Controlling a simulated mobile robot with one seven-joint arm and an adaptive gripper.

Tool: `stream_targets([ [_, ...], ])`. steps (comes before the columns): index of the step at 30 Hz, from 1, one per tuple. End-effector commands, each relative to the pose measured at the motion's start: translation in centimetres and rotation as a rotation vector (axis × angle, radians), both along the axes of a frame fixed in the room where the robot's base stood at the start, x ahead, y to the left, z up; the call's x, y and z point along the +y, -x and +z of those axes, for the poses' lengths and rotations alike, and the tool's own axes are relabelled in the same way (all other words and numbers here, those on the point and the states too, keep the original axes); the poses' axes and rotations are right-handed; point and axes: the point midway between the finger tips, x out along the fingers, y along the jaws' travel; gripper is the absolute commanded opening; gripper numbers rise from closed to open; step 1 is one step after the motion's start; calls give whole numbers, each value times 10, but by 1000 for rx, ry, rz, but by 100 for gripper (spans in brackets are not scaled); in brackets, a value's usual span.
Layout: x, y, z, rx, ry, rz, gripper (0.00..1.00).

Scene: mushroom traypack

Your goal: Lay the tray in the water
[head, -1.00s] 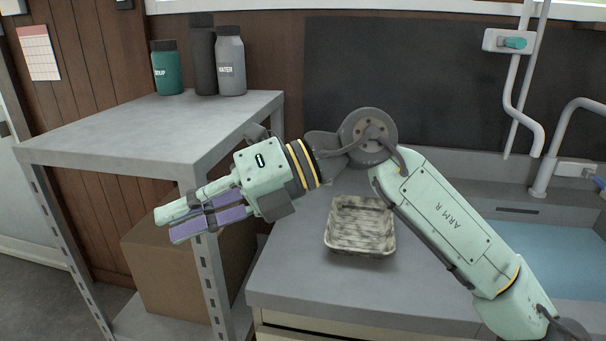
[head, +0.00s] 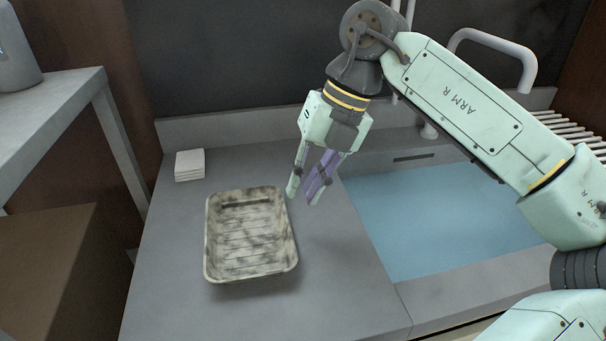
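The tray (head: 290,232), a shallow mottled grey-beige ribbed one, lies flat on the grey counter left of the sink. Blue water (head: 430,220) fills the sink basin to the right. My gripper (head: 302,194) points down above the counter, near the tray's upper right corner, between the tray and the sink. Its fingers look apart with nothing between them. It does not appear to touch the tray, though its exact height is hard to tell.
A stack of white cloths or pads (head: 190,165) sits at the back left of the counter. A faucet (head: 495,42) arches over the sink. A grey shelf (head: 50,115) with a grey bottle (head: 15,50) and a cardboard box (head: 45,260) stand left. The counter front is clear.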

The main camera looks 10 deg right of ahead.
Motion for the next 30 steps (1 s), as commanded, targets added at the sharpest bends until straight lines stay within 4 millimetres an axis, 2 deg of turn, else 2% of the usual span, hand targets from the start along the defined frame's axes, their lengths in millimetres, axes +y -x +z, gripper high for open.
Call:
stream_targets([
  [18,25,0,-64,-1,-2,4,17],
  [30,28,0,-68,-1,-3,3,17],
])
